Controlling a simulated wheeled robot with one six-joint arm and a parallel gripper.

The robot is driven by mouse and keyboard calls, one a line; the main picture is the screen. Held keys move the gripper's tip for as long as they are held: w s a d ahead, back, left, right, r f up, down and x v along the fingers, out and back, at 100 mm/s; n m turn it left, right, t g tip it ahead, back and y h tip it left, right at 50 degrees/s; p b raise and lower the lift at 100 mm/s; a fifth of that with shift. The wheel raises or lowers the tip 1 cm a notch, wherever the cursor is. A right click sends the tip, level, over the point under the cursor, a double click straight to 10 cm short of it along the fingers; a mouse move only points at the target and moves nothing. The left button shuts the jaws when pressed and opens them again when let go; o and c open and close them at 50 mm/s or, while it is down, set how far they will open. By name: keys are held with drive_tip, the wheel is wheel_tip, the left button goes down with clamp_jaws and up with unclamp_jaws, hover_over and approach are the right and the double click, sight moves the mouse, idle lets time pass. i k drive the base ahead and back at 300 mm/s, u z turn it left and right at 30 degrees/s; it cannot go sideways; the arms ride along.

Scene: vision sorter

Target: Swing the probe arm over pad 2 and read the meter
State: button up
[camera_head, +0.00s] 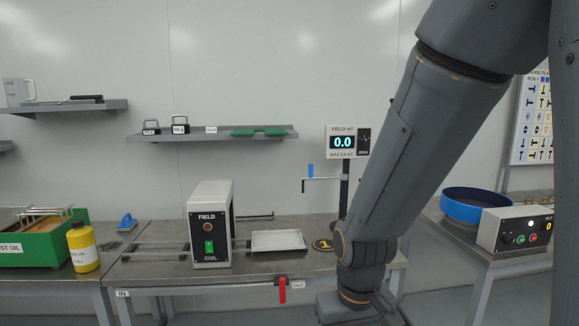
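The meter (342,142), labelled FIELD mT, stands on a dark post and its display reads 0.0. The probe arm (325,178) is a thin horizontal rod reaching left from the post, with a blue grip (311,171) standing on it and a short tip hanging down at its left end. Pad 1 (322,245), a dark disc with a yellow mark, lies on the bench below. Pad 2 is not visible; my arm covers the bench right of pad 1. My arm comes down from the upper right to the lower middle; my gripper's fingers are not in view.
The FIELD COIL box (210,222) with a green switch stands on the bench (255,270) beside a white tray (278,241). A red lever (282,290) hangs at the front edge. Left are a green tray (40,243) and yellow bottle (82,248); right, a blue-rimmed sieve (462,212) and control box (512,229).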

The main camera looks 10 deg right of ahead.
sight(323, 178)
drive_tip(key=u, duration=0.6)
drive_tip(key=i, duration=1.15)
drive_tip(key=z, duration=0.25)
